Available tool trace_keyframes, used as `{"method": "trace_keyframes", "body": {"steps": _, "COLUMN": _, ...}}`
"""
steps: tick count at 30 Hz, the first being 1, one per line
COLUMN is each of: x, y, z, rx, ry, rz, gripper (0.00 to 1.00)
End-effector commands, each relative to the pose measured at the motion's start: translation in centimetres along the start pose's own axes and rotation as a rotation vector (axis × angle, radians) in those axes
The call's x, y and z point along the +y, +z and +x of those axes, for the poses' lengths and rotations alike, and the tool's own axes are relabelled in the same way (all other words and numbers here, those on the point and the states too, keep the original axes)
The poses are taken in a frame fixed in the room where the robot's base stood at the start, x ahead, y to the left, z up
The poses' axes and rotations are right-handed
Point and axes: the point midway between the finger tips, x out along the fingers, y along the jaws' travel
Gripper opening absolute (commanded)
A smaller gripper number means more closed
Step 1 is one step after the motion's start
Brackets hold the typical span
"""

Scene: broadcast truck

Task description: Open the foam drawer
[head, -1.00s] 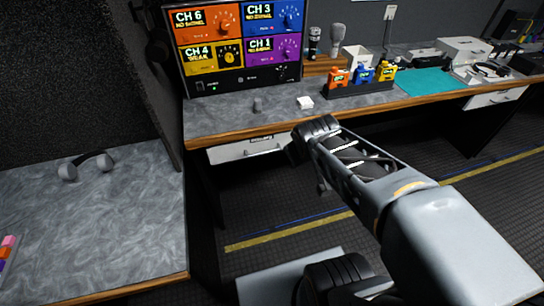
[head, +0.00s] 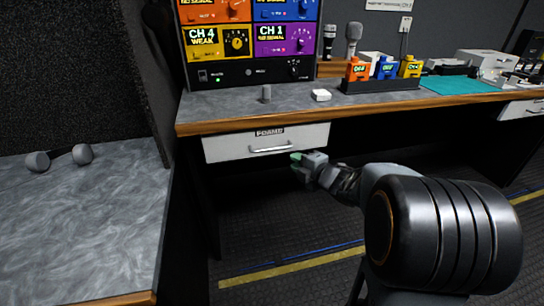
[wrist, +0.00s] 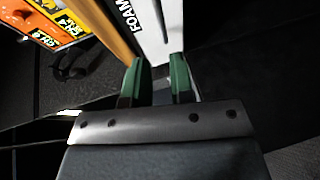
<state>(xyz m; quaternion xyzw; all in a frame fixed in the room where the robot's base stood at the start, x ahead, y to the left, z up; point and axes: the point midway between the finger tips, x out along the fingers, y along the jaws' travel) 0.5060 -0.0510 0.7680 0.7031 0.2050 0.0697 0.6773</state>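The foam drawer (head: 225,149) is a white drawer front labelled FOAMS under the grey desk, and it looks shut. Its silver bar handle (head: 271,149) runs level across the middle of the front. My gripper (head: 297,158) is just right of the handle and slightly below it in the head view. In the wrist view, the two green fingers of my gripper (wrist: 159,72) stand apart, pointing at the white drawer front (wrist: 151,30). Whether anything lies between the fingertips is hard to tell; contact with the handle is not clear.
The wood-edged desk (head: 240,119) overhangs the drawer. On it are a channel panel (head: 250,73), a white block (head: 321,95) and a dark rack (head: 380,85) with coloured packs. A side table with headphones (head: 60,157) stands at left. Floor below the drawer is clear.

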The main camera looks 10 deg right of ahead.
Motion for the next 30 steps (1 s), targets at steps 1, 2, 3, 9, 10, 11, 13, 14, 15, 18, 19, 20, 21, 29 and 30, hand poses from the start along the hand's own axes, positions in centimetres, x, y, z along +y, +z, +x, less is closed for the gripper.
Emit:
{"method": "trace_keyframes", "body": {"steps": 1, "x": -0.3, "y": -0.1, "z": 0.8, "rx": 0.005, "ry": -0.001, "rz": -0.001, "gripper": 0.22}}
{"method": "trace_keyframes", "body": {"steps": 2, "x": -0.3, "y": -0.1, "z": 1.4, "rx": 0.006, "ry": 0.0, "rz": -0.002, "gripper": 0.22}}
{"method": "trace_keyframes", "body": {"steps": 3, "x": -0.3, "y": -0.2, "z": 2.1, "rx": 0.007, "ry": 0.0, "rz": -0.001, "gripper": 0.22}}
{"method": "trace_keyframes", "body": {"steps": 9, "x": -0.3, "y": -0.1, "z": 6.1, "rx": 0.005, "ry": -0.001, "rz": 0.0, "gripper": 0.22}}
{"method": "trace_keyframes", "body": {"steps": 10, "x": -0.3, "y": -0.1, "z": 6.7, "rx": 0.005, "ry": -0.001, "rz": 0.0, "gripper": 0.22}}
{"method": "trace_keyframes", "body": {"steps": 11, "x": -0.3, "y": -0.2, "z": 7.2, "rx": 0.005, "ry": -0.001, "rz": 0.0, "gripper": 0.22}}
{"method": "trace_keyframes", "body": {"steps": 13, "x": -0.2, "y": -0.1, "z": 8.4, "rx": 0.004, "ry": 0.0, "rz": 0.0, "gripper": 0.22}}
{"method": "trace_keyframes", "body": {"steps": 14, "x": -0.3, "y": -0.1, "z": 8.9, "rx": 0.003, "ry": -0.001, "rz": 0.001, "gripper": 0.22}}
{"method": "trace_keyframes", "body": {"steps": 15, "x": -0.2, "y": -0.1, "z": 9.5, "rx": 0.003, "ry": 0.0, "rz": 0.001, "gripper": 0.22}}
{"method": "trace_keyframes", "body": {"steps": 18, "x": -0.2, "y": -0.1, "z": 10.7, "rx": 0.002, "ry": -0.001, "rz": 0.001, "gripper": 0.22}}
{"method": "trace_keyframes", "body": {"steps": 19, "x": -0.2, "y": -0.1, "z": 11.0, "rx": 0.002, "ry": -0.001, "rz": 0.001, "gripper": 0.22}}
{"method": "trace_keyframes", "body": {"steps": 20, "x": -0.1, "y": -0.1, "z": 11.3, "rx": 0.002, "ry": 0.0, "rz": 0.001, "gripper": 0.22}}
{"method": "trace_keyframes", "body": {"steps": 21, "x": -0.1, "y": -0.1, "z": 11.7, "rx": 0.001, "ry": 0.0, "rz": 0.002, "gripper": 0.22}}
{"method": "trace_keyframes", "body": {"steps": 29, "x": 0.0, "y": -0.1, "z": 12.7, "rx": 0.0, "ry": -0.001, "rz": 0.003, "gripper": 0.22}}
{"method": "trace_keyframes", "body": {"steps": 30, "x": 0.0, "y": -0.1, "z": 12.7, "rx": 0.0, "ry": -0.001, "rz": 0.003, "gripper": 0.22}}
